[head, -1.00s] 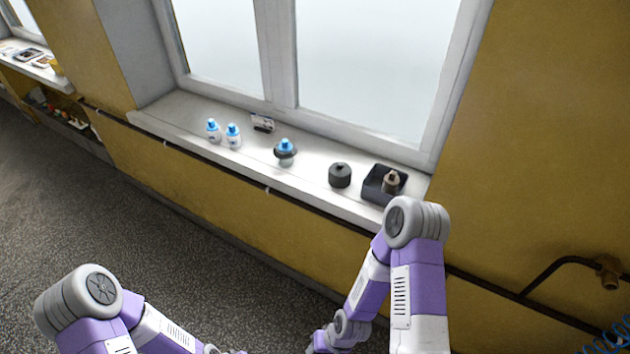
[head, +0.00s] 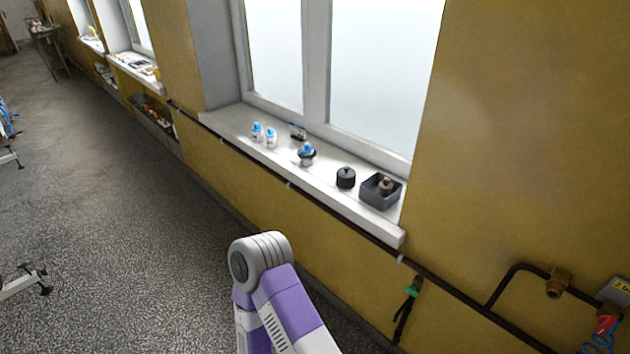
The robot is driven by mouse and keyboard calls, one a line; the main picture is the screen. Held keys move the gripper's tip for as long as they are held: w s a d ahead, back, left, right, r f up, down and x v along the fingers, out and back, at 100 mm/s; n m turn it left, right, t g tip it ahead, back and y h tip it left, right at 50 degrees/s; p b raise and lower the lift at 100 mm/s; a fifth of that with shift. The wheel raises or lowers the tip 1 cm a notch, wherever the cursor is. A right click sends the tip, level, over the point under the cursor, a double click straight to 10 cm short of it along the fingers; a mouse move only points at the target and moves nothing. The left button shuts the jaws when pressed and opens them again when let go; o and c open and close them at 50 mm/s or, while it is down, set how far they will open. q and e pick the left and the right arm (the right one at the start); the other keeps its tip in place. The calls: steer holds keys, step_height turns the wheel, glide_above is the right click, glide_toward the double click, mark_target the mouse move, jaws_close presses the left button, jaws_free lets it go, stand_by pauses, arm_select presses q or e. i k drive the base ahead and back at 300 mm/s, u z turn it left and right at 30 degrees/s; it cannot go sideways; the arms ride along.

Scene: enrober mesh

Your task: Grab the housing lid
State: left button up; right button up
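On the white windowsill (head: 240,132) stands a dark, squat round piece with a small knob on top (head: 346,177); it may be the housing lid, but I cannot tell for sure at this size. To its right is a dark grey open box (head: 378,201) holding a brownish fitting (head: 386,186). To its left a blue-capped bottle (head: 306,150) sits in or behind a dark ring-like piece (head: 307,160); I cannot tell which. Neither gripper is in view; only part of one of my arms shows at the bottom.
Two blue-capped white bottles (head: 257,132) (head: 271,138) and a small dark-and-white item (head: 298,131) stand farther left on the sill. A dark pipe (head: 330,210) runs along the wall below it. A brass fitting (head: 559,282) is at right.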

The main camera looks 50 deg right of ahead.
mark_target(345, 176)
steer(key=z, duration=0.05)
steer(key=i, duration=1.25)
steer(key=z, duration=0.4)
